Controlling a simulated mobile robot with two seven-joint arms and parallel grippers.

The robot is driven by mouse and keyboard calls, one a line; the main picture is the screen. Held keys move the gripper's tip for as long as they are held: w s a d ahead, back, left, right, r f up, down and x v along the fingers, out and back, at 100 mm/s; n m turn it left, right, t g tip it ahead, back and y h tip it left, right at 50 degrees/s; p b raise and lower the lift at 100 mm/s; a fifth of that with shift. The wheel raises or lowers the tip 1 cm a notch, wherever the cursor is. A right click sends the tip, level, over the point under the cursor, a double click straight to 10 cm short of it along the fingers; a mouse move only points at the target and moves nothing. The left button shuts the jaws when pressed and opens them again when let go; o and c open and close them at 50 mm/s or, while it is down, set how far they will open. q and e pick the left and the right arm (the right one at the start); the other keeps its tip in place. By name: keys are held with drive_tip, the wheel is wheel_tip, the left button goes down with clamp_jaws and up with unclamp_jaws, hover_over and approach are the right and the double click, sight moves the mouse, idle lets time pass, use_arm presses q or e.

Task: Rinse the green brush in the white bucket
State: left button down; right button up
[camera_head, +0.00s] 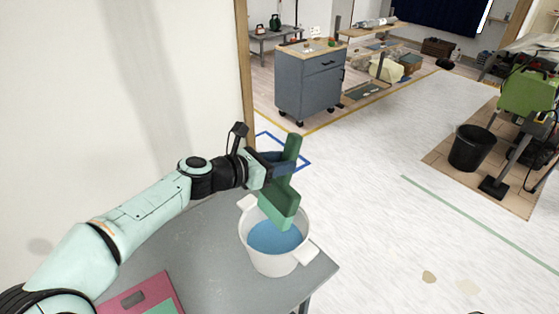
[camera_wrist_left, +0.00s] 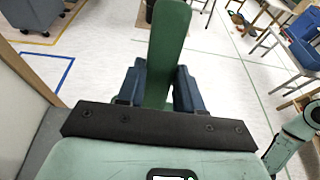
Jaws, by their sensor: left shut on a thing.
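The green brush (camera_head: 281,203) is held by my left gripper (camera_head: 276,163), whose fingers are closed on its handle. The brush hangs with its wide head down, over the white bucket (camera_head: 262,262). The head's lower end is at the bucket's mouth, above the blue water (camera_head: 274,237); I cannot tell whether it touches the water. In the left wrist view the green handle (camera_wrist_left: 166,50) stands between the two blue fingers of my left gripper (camera_wrist_left: 158,85). The bucket stands upright on a grey table. My right gripper is not in view.
The grey table (camera_head: 212,262) carries the bucket near its right edge. A pink-framed board (camera_head: 166,286) lies at the table's front left. A wall rises at the left. A grey cabinet (camera_head: 308,90) and a black bucket (camera_head: 470,148) stand farther off, with open floor between.

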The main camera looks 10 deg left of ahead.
sight(278, 180)
use_arm(q)
wheel_tip(278, 180, down, 6)
drive_tip(key=b, duration=0.4)
drive_tip(key=shift+r, duration=0.25)
wheel_tip(278, 180, down, 4)
drive_tip(key=b, duration=0.3)
drive_tip(key=shift+f+b, duration=0.4)
drive_tip(key=shift+b, duration=0.2)
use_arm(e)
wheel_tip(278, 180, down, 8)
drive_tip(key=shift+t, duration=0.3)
use_arm(q)
drive_tip(key=shift+f, duration=1.5)
drive_tip(key=shift+a+r, duration=0.15)
drive_tip(key=shift+a, duration=1)
drive_tip(key=shift+d, duration=2.25)
